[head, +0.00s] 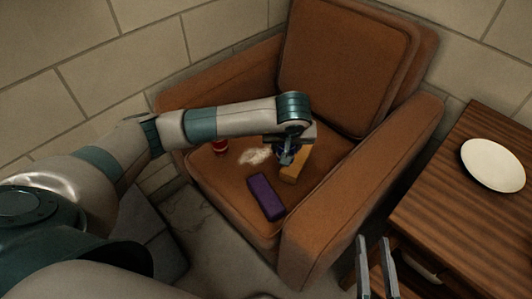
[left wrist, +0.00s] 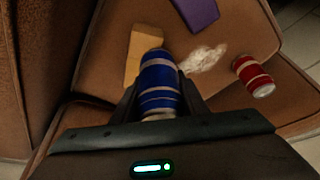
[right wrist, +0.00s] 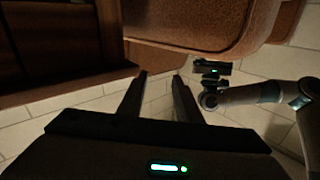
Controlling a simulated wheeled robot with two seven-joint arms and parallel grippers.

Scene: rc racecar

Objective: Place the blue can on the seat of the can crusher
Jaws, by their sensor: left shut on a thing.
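The blue can (left wrist: 160,84) with pale bands is between the fingers of my left gripper (left wrist: 157,92) in the left wrist view. In the head view my left gripper (head: 287,155) is over the seat of a brown armchair (head: 225,178), and the can is mostly hidden there. I cannot tell whether the can touches the seat. My right gripper (head: 376,240) is open and empty, low in the head view near the wooden table; its fingers also show apart in the right wrist view (right wrist: 160,78). I cannot make out a can crusher.
On the seat are a purple block (head: 266,197), a tan block (head: 294,164) close to my left gripper, a pale patch (head: 255,156) and a red can (head: 219,146). A wooden table (head: 455,165) with a white plate (head: 492,165) stands at right. Armrests and backrest bound the seat.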

